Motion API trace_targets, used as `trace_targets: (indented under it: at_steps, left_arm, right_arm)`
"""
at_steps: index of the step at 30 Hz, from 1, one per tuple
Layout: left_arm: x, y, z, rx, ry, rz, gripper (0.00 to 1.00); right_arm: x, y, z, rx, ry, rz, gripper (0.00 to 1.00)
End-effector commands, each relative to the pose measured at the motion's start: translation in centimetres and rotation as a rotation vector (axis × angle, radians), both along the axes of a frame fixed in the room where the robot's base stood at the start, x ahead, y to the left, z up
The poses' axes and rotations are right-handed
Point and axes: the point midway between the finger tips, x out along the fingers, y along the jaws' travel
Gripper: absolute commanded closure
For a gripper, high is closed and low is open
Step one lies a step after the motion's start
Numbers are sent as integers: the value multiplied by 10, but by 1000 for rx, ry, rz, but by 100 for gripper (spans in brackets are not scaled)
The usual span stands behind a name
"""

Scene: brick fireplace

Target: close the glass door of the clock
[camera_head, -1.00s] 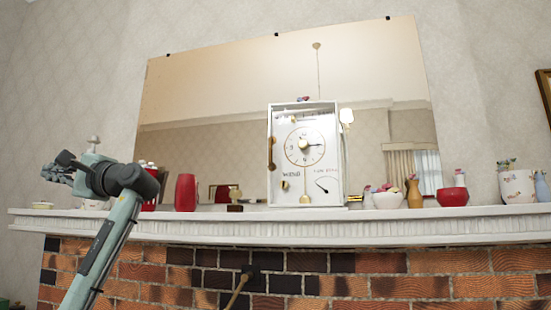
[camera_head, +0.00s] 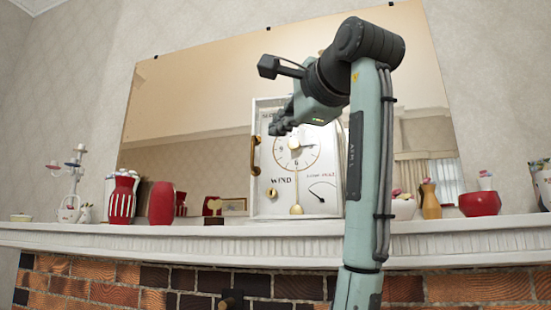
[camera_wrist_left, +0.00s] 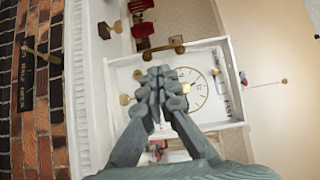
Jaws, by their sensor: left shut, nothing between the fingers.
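The clock (camera_head: 320,197) is a white box on the mantel shelf, with a round dial, brass hands and a pendulum. It also shows sideways in the wrist view (camera_wrist_left: 224,118). A brass handle (camera_head: 254,155) stands at its left edge, and this handle shows in the wrist view too (camera_wrist_left: 165,48). The glass is hard to make out, and I cannot tell how far the door stands open. My left gripper (camera_head: 279,126) is shut and empty in front of the dial's upper left, right of the handle. My left arm hides the clock's upper right. The gripper also shows in the wrist view (camera_wrist_left: 160,78).
Left of the clock on the white mantel shelf (camera_head: 120,236) stand a small brown block (camera_head: 214,220), a red vase (camera_head: 162,203) and a striped red vase (camera_head: 121,197). Right of it are an orange vase (camera_head: 430,203) and a red bowl (camera_head: 480,204). A large mirror (camera_head: 200,110) is behind.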

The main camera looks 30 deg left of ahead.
Motion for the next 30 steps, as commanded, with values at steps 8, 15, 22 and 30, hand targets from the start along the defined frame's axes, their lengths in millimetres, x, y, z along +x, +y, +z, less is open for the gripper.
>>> trace_targets:
  at_steps: [8, 15, 22, 30]
  left_arm:
    - [12, 6, 1, 1, -1, -18, 100]
    - [42, 47, 2, 1, 2, -17, 100]
    - [68, 83, 2, 3, 0, -18, 100]
    - [83, 101, 1, 3, -1, -19, 100]
  right_arm:
    - [-19, 0, -8, 2, 32, 0, 60]
    - [-25, 1, -35, 14, 49, 0, 60]
    - [-41, -4, -67, 2, 78, 17, 60]
    - [-56, -9, -90, -13, 98, 37, 60]
